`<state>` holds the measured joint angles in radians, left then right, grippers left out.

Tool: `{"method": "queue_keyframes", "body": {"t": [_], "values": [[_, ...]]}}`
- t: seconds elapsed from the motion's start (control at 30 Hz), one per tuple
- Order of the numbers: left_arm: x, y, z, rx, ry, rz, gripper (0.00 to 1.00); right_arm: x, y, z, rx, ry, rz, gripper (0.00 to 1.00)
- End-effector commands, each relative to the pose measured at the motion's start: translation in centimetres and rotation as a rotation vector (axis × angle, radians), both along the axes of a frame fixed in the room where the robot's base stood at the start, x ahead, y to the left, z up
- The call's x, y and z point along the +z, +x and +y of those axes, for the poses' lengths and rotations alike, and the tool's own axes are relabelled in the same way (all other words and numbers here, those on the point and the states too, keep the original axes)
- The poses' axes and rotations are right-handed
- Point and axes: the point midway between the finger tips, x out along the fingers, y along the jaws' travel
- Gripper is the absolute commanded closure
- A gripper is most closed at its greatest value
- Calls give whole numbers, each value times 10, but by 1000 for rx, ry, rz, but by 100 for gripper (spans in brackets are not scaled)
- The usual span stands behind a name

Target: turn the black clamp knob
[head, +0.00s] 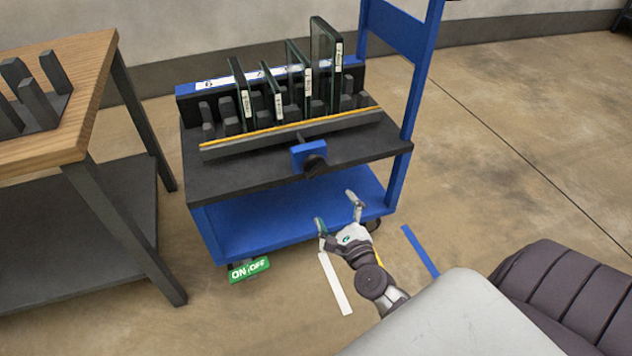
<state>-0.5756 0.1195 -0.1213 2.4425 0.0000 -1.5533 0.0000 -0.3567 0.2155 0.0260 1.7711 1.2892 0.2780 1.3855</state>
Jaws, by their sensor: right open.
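The black clamp knob (314,165) sticks out at the front of a blue clamp block (302,153) on the front edge of the blue cart's black top. My right gripper (337,210) is open and empty. In the head view it shows below the knob, in front of the cart's blue lower shelf, and apart from the knob. Its two fingers point up toward the cart. My left gripper is not in view.
The blue cart (270,222) holds several upright glass panels (325,65) between dark posts, behind a grey bar (290,133) with a yellow edge. A wooden-topped table (75,105) stands at left. A green ON/OFF pedal (249,269) and floor tape (335,284) are in front.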

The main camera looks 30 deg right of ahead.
Motion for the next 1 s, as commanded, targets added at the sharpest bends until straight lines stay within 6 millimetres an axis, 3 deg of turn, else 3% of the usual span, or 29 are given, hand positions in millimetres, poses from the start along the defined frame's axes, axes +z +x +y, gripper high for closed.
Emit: {"method": "queue_keyframes", "body": {"t": [0.27, 0.7, 1.0], "values": [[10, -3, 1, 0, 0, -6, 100, 10, 25, -9, -13, 55, -39, 4], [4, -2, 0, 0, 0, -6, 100, 8, 112, -29, -12, 50, -35, 4], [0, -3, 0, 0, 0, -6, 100, 7, 135, -35, -11, 50, -32, 4]]}}
